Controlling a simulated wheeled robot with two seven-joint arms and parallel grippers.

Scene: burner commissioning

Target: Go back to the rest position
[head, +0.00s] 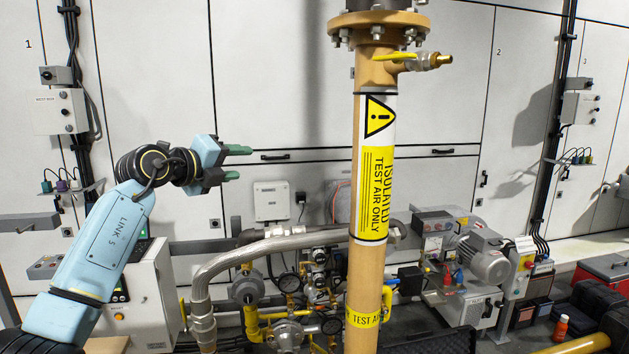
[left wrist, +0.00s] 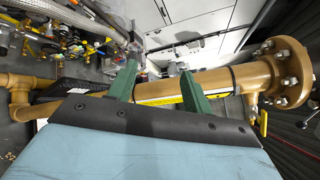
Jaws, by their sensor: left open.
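My left gripper (head: 238,163) is raised at the left of the head view, with its two green fingers spread apart and pointing right. Nothing is between the fingers. It is apart from the tan vertical pipe (head: 367,280), which stands to its right with a yellow "isolated, test air only" label (head: 375,180). In the left wrist view the open fingers (left wrist: 160,85) show in front of the same pipe (left wrist: 220,80), which lies across the picture. My right gripper is in neither view.
A flange (head: 378,22) and a yellow-handled valve (head: 418,61) top the pipe. A braided hose (head: 265,245), gauges and yellow pipework crowd the area below the gripper. A motor unit (head: 482,260) stands right of the pipe. Pale wall panels are behind.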

